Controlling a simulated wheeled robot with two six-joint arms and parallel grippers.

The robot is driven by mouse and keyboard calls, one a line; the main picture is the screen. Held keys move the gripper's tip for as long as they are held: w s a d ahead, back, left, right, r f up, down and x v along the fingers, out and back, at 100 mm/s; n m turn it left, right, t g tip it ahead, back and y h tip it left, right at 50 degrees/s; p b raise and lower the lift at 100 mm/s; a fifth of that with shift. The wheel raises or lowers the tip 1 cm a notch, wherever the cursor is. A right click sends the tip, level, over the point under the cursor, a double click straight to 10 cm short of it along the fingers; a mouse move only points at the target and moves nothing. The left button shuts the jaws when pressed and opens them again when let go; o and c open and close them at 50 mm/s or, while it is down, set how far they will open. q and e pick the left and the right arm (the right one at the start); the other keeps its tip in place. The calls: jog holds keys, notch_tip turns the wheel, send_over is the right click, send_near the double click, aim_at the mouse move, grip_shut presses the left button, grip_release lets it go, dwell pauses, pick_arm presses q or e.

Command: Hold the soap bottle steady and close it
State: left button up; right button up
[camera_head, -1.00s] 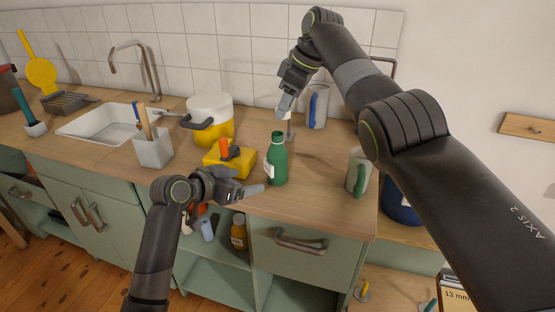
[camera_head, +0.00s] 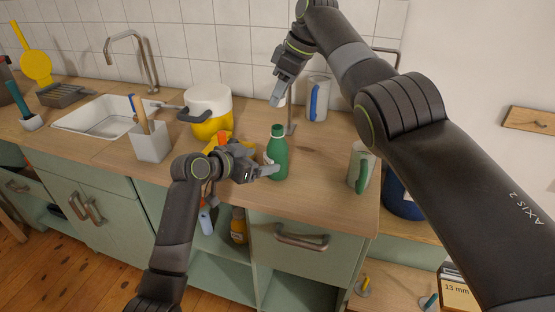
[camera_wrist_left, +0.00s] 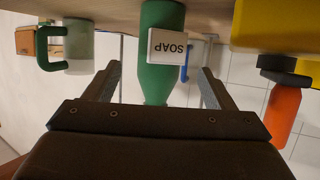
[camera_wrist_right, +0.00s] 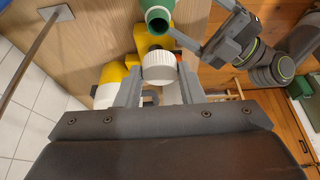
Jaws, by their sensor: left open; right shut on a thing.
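The green soap bottle (camera_head: 278,155) stands upright on the wooden counter, with its white SOAP label (camera_wrist_left: 167,47) in the left wrist view. Its mouth (camera_wrist_right: 157,16) is uncapped in the right wrist view. My left gripper (camera_head: 268,173) is open at the bottle; in the left wrist view the bottle shows between its spread fingers. My right gripper (camera_head: 276,101) is up behind the bottle and shut on a white ribbed cap (camera_wrist_right: 159,68), held above the counter and apart from the bottle. The cap is mostly hidden in the head view.
A yellow and white pot (camera_head: 210,112), a utensil holder (camera_head: 150,145) and a sink (camera_head: 100,120) are at left. A blue-handled jug (camera_head: 317,98) stands behind; a green-handled mug (camera_head: 359,167) stands right.

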aim_at(269, 159)
pick_arm(q)
jog(key=shift+x, duration=3.65)
jog(key=c, duration=1.5)
jog(key=shift+o, duration=0.2)
pick_arm(e)
jog(key=shift+f, duration=2.45)
